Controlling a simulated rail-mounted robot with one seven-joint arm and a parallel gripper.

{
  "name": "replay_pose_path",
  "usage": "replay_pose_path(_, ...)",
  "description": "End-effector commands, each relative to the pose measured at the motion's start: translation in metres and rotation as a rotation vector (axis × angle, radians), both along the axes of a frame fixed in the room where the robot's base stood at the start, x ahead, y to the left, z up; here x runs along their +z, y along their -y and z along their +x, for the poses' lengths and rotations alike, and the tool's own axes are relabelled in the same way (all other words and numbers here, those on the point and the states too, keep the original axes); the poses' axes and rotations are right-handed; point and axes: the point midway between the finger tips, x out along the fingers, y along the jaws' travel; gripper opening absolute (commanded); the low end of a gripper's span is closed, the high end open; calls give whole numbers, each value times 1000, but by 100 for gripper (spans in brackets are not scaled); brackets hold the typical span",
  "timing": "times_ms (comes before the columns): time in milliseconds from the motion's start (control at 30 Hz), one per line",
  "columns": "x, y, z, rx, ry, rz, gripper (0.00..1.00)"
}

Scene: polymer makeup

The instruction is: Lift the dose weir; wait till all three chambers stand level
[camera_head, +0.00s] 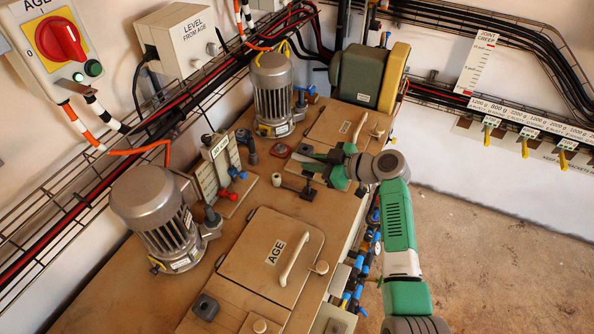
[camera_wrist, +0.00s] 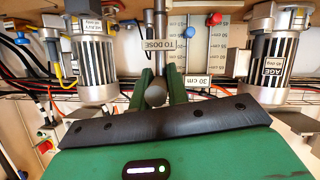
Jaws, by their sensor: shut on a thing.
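In the wrist view my gripper (camera_wrist: 158,75) has its two green fingers on either side of a grey vertical rod with a round grey knob (camera_wrist: 155,96). I take this to be the dose weir's stem and handle. A "TO DOSE" label (camera_wrist: 172,44) is beside the rod, and a "30 cm" label (camera_wrist: 197,80) is close to the right finger. In the head view my gripper (camera_head: 322,163) is over the tank top, right of the gauge board. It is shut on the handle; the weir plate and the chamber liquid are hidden.
The gauge board (camera_head: 214,164) carries red and blue knobs. Two grey motors (camera_head: 157,213) (camera_head: 273,91) stand on the tank top. The "AGE" lid (camera_head: 268,257) with its handle is shut in front. A red rotary switch (camera_head: 60,39) is on the wall. Open floor lies at right.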

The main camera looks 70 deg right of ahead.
Motion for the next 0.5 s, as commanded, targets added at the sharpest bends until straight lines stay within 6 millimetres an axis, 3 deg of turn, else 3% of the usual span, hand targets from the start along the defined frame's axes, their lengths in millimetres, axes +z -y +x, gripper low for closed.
replay_pose_path(233, 3, 0, 1, 2, 4, -4, 0)
replay_pose_path(267, 3, 0, 1, 2, 4, -4, 18)
replay_pose_path(367, 2, 0, 1, 2, 3, -3, 38)
replay_pose_path(500, 1, 0, 1, 2, 2, -2, 38)
